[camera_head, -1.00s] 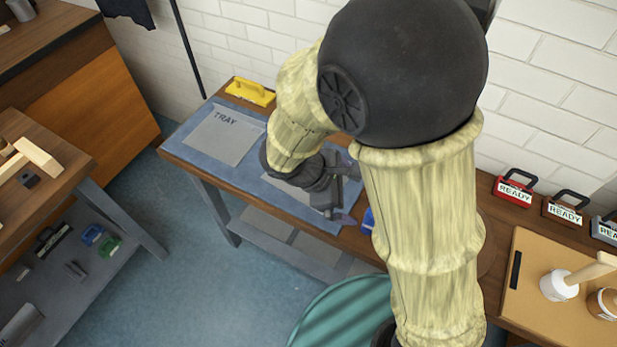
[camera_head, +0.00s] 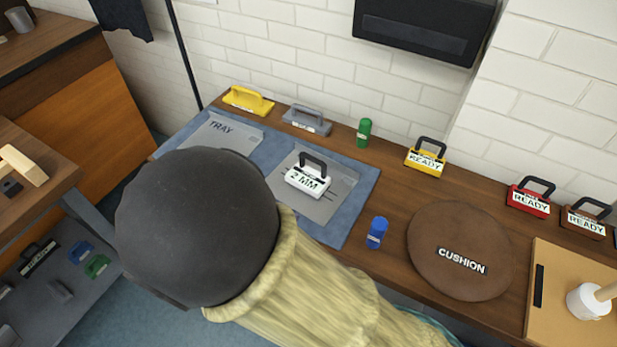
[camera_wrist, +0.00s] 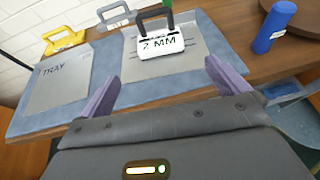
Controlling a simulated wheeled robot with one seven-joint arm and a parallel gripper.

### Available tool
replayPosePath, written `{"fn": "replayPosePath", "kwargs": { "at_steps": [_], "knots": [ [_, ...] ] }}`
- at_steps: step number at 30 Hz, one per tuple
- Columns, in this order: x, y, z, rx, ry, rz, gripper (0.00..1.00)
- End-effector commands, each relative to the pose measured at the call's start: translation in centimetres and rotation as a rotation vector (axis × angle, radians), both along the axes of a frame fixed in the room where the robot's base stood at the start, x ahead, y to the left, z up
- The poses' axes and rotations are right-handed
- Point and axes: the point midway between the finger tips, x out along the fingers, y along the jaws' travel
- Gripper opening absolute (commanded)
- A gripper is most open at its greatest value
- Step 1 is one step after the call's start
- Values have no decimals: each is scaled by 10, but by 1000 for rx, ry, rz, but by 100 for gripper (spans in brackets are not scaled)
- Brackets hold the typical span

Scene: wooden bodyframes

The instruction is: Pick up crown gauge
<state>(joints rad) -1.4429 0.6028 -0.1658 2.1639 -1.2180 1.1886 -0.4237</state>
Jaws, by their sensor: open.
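The likely crown gauge is a white block labelled "2 MM" with a dark arched handle (camera_head: 307,181). It stands on a grey marked plate (camera_head: 322,209) on the blue mat at the middle of the bench. In the wrist view the gauge (camera_wrist: 161,43) is upright, ahead of my gripper (camera_wrist: 165,88). The two purple fingers are spread wide with nothing between them, and the gauge lies beyond their tips. In the head view my own arm hides my gripper.
A grey TRAY plate (camera_head: 228,131) lies left on the blue mat (camera_head: 362,192). Yellow (camera_head: 248,101) and grey (camera_head: 307,121) handled blocks stand behind. A green cylinder (camera_head: 364,132) stands at the back. A blue cylinder (camera_head: 377,232) and brown cushion (camera_head: 440,222) are to the right.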

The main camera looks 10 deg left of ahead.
Motion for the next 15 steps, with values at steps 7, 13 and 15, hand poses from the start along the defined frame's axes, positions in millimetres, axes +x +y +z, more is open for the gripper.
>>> {"fn": "replayPosePath", "kwargs": {
  "at_steps": [7, 13, 15],
  "knots": [
    [31, -16, -16, -2, 0, -6, 100],
    [61, -30, -29, -2, 1, -6, 100],
    [71, -35, -34, -3, 0, -6, 100]
  ]
}}
